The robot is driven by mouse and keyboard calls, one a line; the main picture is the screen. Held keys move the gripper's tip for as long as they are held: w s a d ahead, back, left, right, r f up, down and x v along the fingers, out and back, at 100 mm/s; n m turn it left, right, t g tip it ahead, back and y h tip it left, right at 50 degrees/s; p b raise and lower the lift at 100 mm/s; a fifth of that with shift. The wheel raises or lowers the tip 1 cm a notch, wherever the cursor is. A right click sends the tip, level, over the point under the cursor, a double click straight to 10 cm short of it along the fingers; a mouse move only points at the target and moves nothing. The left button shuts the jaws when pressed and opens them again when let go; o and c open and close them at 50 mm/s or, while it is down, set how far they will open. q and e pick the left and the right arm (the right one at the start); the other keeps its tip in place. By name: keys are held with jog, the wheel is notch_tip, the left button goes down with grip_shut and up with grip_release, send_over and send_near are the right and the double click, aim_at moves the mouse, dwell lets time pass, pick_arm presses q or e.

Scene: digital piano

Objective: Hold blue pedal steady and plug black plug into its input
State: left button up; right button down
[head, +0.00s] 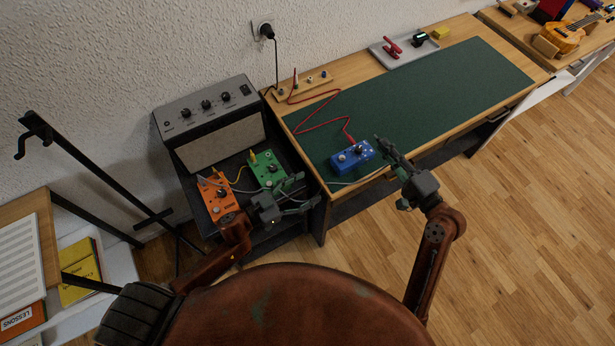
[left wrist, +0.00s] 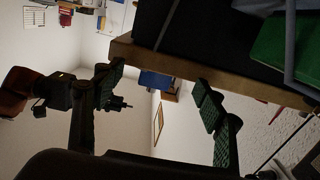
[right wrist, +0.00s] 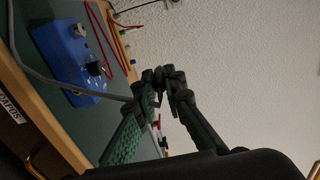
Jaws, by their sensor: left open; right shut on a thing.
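The blue pedal (head: 352,157) lies on the green mat near the table's front edge, a red cable at its far side. It also shows in the right wrist view (right wrist: 70,55). My right gripper (head: 382,145) is just right of the pedal, apart from it. Its fingers (right wrist: 165,78) are closed together. A grey cable (right wrist: 45,78) runs towards them past the pedal. The black plug between them is hard to make out against the dark fingers. My left gripper (head: 299,193) is open and empty, left of the blue pedal and near the green pedal.
An orange pedal (head: 220,203) and a green pedal (head: 267,170) stand before the grey amplifier (head: 210,120). A wooden strip (head: 303,86) with jacks and a grey tray (head: 402,48) are at the table's back. The mat (head: 440,90) right of the blue pedal is clear.

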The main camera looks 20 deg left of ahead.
pick_arm(q)
send_near(335, 165)
jog(key=shift+h, duration=0.4)
jog(key=x, duration=1.2)
jog(key=shift+w+f, duration=0.2)
jog(key=shift+c, duration=0.6)
jog(key=c, duration=1.5)
pick_arm(e)
jog(key=s+d+f+m, duration=0.2)
jog(key=f+m, duration=0.1)
jog(key=f, duration=0.4)
jog(key=s+d+f+m, duration=0.3)
jog(key=f, duration=0.4)
jog(key=shift+d, duration=0.3)
